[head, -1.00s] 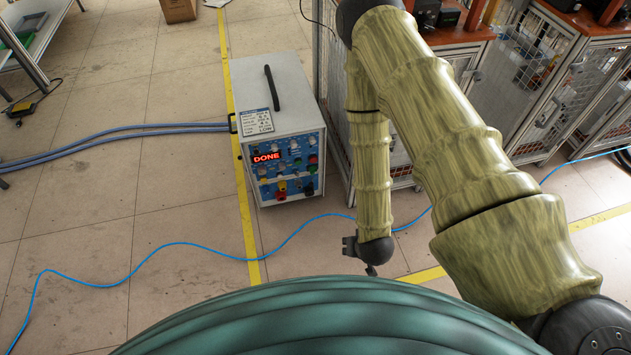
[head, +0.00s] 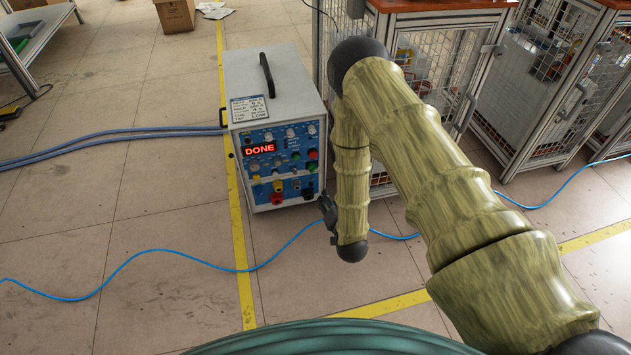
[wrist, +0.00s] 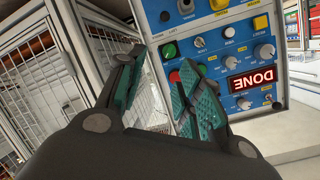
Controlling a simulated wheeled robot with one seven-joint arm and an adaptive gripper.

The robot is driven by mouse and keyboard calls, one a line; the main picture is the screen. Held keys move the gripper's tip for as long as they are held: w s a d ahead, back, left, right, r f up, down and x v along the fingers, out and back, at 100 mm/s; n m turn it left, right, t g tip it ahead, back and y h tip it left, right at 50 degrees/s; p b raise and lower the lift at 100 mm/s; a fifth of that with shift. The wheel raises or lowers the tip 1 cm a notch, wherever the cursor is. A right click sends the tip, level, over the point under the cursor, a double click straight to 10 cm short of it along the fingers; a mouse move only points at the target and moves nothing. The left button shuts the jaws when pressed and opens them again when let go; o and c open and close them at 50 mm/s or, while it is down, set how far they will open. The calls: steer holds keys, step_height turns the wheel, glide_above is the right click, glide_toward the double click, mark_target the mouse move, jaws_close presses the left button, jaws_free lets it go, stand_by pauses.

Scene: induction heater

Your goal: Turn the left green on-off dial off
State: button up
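The induction heater (head: 270,85) is a grey-white box with a blue front panel of dials, buttons and a red display reading DONE (head: 260,149). A small green dial (head: 295,156) shows at the panel's upper right in the head view. A red button and a green button (head: 313,166) sit to its right. In the wrist view the panel appears upside down, and my right finger covers part of it, so the green dial is not clearly visible there. My gripper (wrist: 160,62) is open and empty, its teal-padded fingers apart in front of the panel. In the head view my gripper (head: 328,212) is right of the heater's front.
Caged workbenches (head: 440,70) stand right of the heater, close to my arm. Thick blue hoses (head: 110,134) leave the heater to the left. A thin blue cable (head: 170,255) crosses the floor in front. Open floor lies left and in front.

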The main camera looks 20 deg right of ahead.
mark_target(315, 170)
steer(key=w+f+t+b, duration=0.1)
steer(key=w+b, duration=0.2)
steer(key=w, duration=0.2)
steer(key=w+m+t+b, duration=0.1)
steer(key=w+b, duration=0.2)
steer(key=w, duration=0.2)
steer(key=w+f+t+b, duration=0.1)
steer(key=w+b, duration=0.3)
steer(key=w, duration=0.1)
steer(key=shift+w+a+f+m+t, duration=0.15)
steer(key=shift+a+f+m+t, duration=0.15)
steer(key=shift+a+f, duration=0.05)
steer(key=shift+w+r, duration=0.1)
steer(key=shift+w, duration=0.75)
steer(key=c, duration=0.7)
